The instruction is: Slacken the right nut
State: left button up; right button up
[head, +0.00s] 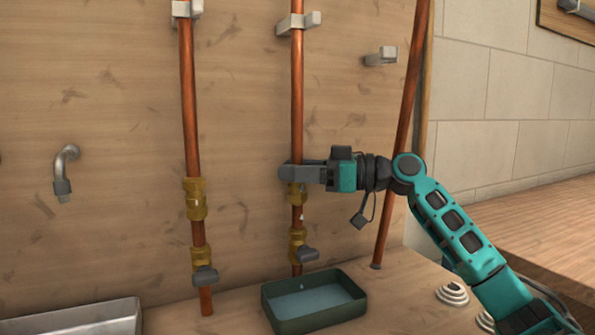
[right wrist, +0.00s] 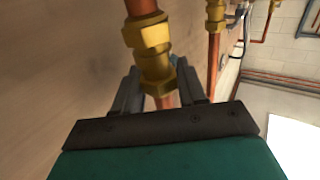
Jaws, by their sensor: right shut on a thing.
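The right copper pipe (head: 297,100) runs down the wooden wall panel and carries a brass fitting (head: 297,197). My right gripper (head: 289,172) comes in from the right and is shut at the top end of this fitting, hiding part of it. In the right wrist view its two fingers sit on either side of the brass nut (right wrist: 157,70), with copper pipe beyond both ends of the fitting. Lower on the same pipe is a brass valve (head: 297,243) with a grey handle (head: 306,254). My left gripper is not in view.
A dark green tray (head: 338,280) holding water stands below the right pipe. The left copper pipe (head: 188,100) has its own brass fitting (head: 195,198) and valve. A loose copper pipe (head: 400,145) leans at the right. A metal trough (head: 80,318) lies at the lower left.

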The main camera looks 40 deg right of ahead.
aim_at(297, 55)
jog(key=o, duration=1)
notch_tip(297, 55, up, 19)
jog(key=p, duration=0.7)
jog(key=shift+f+p, duration=0.15)
jog(key=shift+p, duration=0.15)
jog(key=shift+r, duration=0.65)
